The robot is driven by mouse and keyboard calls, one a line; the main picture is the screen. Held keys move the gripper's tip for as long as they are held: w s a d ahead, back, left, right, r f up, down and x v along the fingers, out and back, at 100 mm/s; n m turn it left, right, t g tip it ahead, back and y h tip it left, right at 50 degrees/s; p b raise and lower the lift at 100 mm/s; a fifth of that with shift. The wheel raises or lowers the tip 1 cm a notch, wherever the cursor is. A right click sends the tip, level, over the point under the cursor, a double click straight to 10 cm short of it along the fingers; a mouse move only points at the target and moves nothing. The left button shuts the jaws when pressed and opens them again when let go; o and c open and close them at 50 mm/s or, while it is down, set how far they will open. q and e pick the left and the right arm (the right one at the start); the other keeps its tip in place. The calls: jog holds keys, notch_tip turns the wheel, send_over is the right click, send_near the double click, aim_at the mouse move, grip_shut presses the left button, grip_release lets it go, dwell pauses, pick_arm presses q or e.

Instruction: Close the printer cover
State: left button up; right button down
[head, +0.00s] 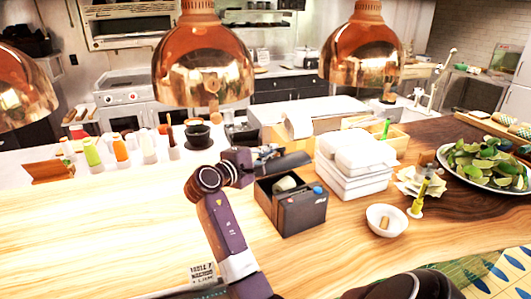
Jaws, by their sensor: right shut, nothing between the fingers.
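The printer (301,212) is a small dark box on the wooden counter, with a blue button on top and a pale paper roll (286,183) inside. Its dark cover (285,163) stands raised at the back, so the compartment is open. My right gripper (268,154) is shut and empty. It is small in the picture, just at the upper left of the cover; I cannot tell whether it touches it. My purple and dark arm rises to the left of the printer. My left gripper is not in view.
White takeaway boxes (352,165) are stacked close right of the printer. A small white bowl (387,219) and a plate of limes (486,166) are farther right. Copper heat lamps (203,70) hang above. Sauce bottles (121,147) stand at the back left. The left counter is clear.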

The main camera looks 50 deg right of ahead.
aim_at(279, 167)
jog(key=shift+s+a+f, duration=0.15)
jog(key=shift+s+f, duration=0.1)
jog(key=shift+s, duration=0.25)
jog(key=shift+s+a+f, duration=0.15)
jog(key=shift+s, duration=0.15)
jog(key=shift+s+a+f, duration=0.25)
jog(key=shift+s+f, duration=0.05)
jog(key=shift+s, duration=0.25)
jog(key=shift+s+a+f, duration=0.2)
jog(key=shift+s+f, duration=0.1)
jog(key=shift+s, duration=0.2)
jog(key=shift+s+a+f, duration=0.3)
jog(key=shift+s+f, duration=0.35)
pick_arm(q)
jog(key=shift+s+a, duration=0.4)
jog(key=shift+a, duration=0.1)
pick_arm(e)
jog(key=shift+s+a+f, duration=0.2)
jog(key=shift+s+f, duration=0.2)
jog(key=shift+f, duration=0.25)
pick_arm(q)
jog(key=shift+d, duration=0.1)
